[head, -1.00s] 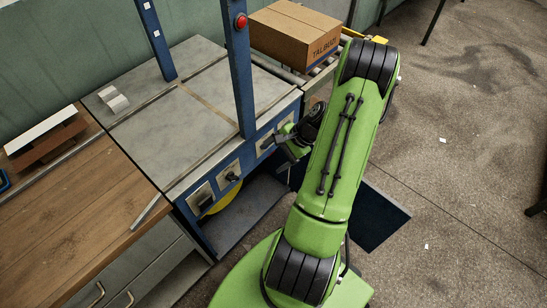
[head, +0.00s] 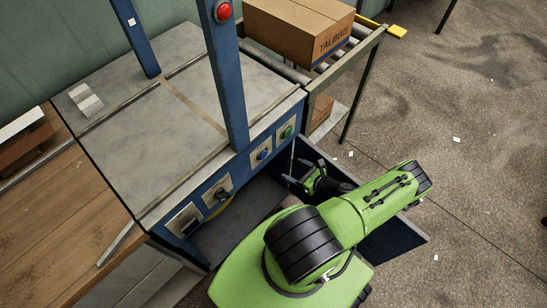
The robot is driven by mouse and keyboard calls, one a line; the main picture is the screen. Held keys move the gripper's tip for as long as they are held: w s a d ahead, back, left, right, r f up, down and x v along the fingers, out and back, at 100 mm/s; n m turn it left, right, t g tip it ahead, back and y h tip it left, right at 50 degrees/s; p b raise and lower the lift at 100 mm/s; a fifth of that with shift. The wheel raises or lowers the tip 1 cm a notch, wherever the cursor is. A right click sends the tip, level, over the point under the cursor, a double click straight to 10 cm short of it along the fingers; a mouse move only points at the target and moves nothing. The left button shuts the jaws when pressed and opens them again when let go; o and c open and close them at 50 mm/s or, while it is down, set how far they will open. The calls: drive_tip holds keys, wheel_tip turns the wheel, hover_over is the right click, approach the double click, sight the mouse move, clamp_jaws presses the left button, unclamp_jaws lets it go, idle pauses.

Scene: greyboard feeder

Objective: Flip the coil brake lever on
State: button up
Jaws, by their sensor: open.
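The blue front panel (head: 243,176) of the grey-topped machine carries a row of controls. A dark lever-like control (head: 221,193) sits on a pale plate left of the middle. Another dark control (head: 184,219) sits on a pale plate at the panel's left end. No label can be read, so I cannot tell which is the coil brake lever. My gripper (head: 295,177) is open and empty, in front of the panel's right part and apart from it. My arm stretches to the right behind it.
A blue button (head: 263,154) and a green button (head: 287,132) sit at the panel's right. A blue post with a red button (head: 223,11) rises from the machine's front edge. A cardboard box (head: 298,30) rests on a roller conveyor behind. A wooden bench (head: 70,215) adjoins at left.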

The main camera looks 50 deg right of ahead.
drive_tip(key=b+x, duration=0.3)
drive_tip(key=x, duration=0.9)
drive_tip(key=shift+f, duration=0.1)
drive_tip(key=shift+a, duration=0.1)
clamp_jaws()
wheel_tip(320, 180, down, 6)
drive_tip(key=shift+s+f, duration=0.2)
drive_tip(key=shift+s, duration=0.05)
drive_tip(key=shift+c, duration=2.3)
unclamp_jaws()
drive_tip(key=o, duration=0.5)
drive_tip(key=shift+r, duration=0.1)
drive_tip(key=shift+c, duration=0.2)
